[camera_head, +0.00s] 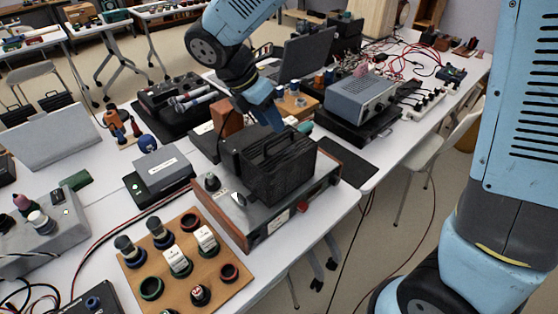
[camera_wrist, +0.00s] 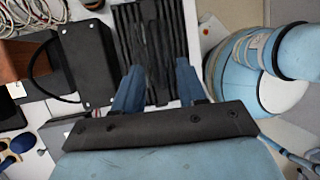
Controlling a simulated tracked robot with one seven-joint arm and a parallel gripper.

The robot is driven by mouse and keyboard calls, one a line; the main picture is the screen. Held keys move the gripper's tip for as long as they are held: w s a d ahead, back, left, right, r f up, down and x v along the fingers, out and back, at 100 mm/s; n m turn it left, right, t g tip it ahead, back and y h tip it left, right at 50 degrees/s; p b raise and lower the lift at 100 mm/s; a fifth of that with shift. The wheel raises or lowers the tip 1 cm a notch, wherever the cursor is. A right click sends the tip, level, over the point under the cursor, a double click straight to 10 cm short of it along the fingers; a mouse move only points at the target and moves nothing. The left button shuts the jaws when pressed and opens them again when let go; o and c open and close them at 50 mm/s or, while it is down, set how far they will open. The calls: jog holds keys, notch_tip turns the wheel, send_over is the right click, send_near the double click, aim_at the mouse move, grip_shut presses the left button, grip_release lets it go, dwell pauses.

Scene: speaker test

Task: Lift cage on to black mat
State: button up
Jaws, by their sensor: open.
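The cage (camera_head: 285,172) is a black slatted box with a handle on top. It stands upright on a grey wood-sided unit (camera_head: 237,216). In the wrist view the black ribbed cage (camera_wrist: 127,28) lies beyond my fingertips. The black mat (camera_head: 352,160) lies flat on the white table, right of the unit. In the wrist view my gripper (camera_wrist: 158,75) has one finger on each side of a raised dark bar, apparently the handle. Contact cannot be told.
A wooden board (camera_head: 185,262) with knobs and rings lies front left. A grey-and-black box (camera_head: 160,175) stands left of the unit. A grey instrument (camera_head: 360,98) stands behind the mat. The unit's right end is near the table edge. The mat is clear.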

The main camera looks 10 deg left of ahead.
aim_at(279, 159)
jog(key=shift+x, duration=2.6)
jog(key=shift+w+a, duration=0.1)
grip_shut()
